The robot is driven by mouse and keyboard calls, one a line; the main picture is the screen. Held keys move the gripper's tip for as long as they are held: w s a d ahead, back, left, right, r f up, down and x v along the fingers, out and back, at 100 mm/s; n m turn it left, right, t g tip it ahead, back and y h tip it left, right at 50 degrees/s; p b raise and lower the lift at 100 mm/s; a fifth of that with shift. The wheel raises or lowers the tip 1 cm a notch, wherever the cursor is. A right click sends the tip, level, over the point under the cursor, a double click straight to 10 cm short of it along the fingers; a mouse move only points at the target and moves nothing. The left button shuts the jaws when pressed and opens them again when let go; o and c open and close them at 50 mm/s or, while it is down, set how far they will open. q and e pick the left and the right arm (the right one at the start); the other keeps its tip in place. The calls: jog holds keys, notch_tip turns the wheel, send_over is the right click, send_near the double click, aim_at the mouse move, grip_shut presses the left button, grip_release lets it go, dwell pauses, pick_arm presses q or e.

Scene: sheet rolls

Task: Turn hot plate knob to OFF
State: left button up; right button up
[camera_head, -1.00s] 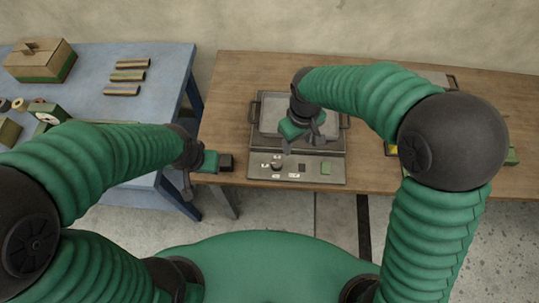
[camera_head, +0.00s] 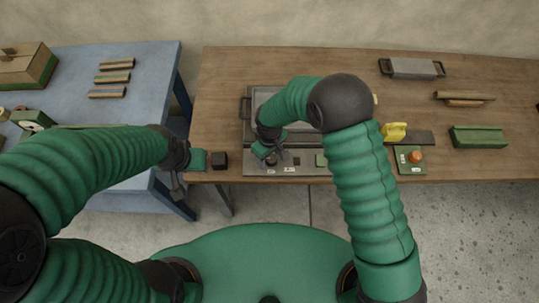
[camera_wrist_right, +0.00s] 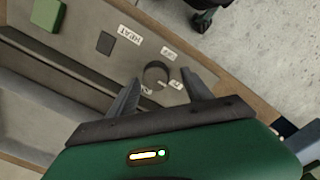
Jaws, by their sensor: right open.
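The hot plate (camera_head: 247,130) stands on the wooden table in front of me, with its grey control panel (camera_head: 310,170) on the near edge. My right gripper (camera_head: 271,158) is over the left part of the panel. In the right wrist view, the round dark knob (camera_wrist_right: 155,74) sits between the two spread fingers of my right gripper (camera_wrist_right: 157,92); contact cannot be told. Labels stand around it, one reading HEAT (camera_wrist_right: 130,35). The knob's pointer direction cannot be told. My left gripper (camera_head: 182,175) is at the table's left edge, beside a small black block (camera_head: 220,159); its fingers are unclear.
A green button (camera_wrist_right: 47,14) and a dark square (camera_wrist_right: 105,42) are on the panel. Right of the hot plate are a yellow item (camera_head: 394,132), a green box with an orange knob (camera_head: 414,157) and a green block (camera_head: 478,137). A blue table (camera_head: 140,80) stands left.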

jog(key=shift+f, duration=0.2)
jog(key=shift+w+d+f, duration=0.1)
jog(key=shift+d, duration=0.45)
jog(key=c, duration=0.4)
jog(key=shift+c, duration=1.3)
jog(key=shift+a, duration=0.35)
grip_shut()
pick_arm(q)
jog(key=shift+d+r, duration=0.1)
jog(key=shift+d, duration=0.25)
jog(key=shift+d, duration=0.1)
pick_arm(e)
jog(key=shift+d, duration=0.1)
